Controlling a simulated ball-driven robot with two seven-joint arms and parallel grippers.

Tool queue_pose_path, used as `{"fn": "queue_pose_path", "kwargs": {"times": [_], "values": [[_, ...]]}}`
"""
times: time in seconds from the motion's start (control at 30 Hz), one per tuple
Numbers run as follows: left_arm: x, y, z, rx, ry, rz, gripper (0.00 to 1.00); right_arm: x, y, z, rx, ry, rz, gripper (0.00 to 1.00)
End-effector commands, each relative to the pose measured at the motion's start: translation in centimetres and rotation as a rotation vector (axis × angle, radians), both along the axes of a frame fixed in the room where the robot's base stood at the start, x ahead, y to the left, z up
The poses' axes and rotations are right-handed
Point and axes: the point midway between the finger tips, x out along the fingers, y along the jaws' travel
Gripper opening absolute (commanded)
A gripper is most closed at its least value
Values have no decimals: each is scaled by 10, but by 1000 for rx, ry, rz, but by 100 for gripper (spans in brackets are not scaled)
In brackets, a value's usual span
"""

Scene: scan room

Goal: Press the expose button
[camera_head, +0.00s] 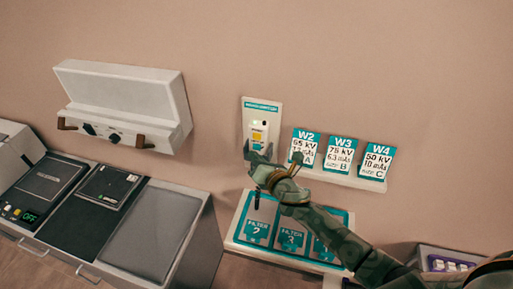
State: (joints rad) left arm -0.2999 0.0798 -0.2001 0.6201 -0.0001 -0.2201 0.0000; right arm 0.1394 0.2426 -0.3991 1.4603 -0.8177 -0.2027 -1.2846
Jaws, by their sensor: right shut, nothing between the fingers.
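A pale wall plate (276,108) with a teal header holds a small white control (265,127) with a yellow patch (257,136), which looks like the expose button; its label is too small to read. My right gripper (257,152) is shut and empty, just below the yellow patch in the picture. Its fingers overlap the lower part of the plate, and I cannot tell whether they touch it. My right arm comes in from the lower right. My left gripper is not in view.
Cards W2 (304,147), W3 (340,153) and W4 (377,160) stand on a wall ledge right of the plate. A tray of teal filter cards (291,239) lies below. A white wall box (120,90) and a counter with dark devices (104,187) are left.

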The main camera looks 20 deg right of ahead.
Motion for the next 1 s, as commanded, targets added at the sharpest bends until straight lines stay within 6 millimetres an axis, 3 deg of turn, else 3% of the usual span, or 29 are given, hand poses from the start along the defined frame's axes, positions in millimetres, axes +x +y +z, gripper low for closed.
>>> {"fn": "queue_pose_path", "kwargs": {"times": [1.0], "values": [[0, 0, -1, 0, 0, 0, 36, 10, -7, 0, 0, 0, 0, 0]]}}
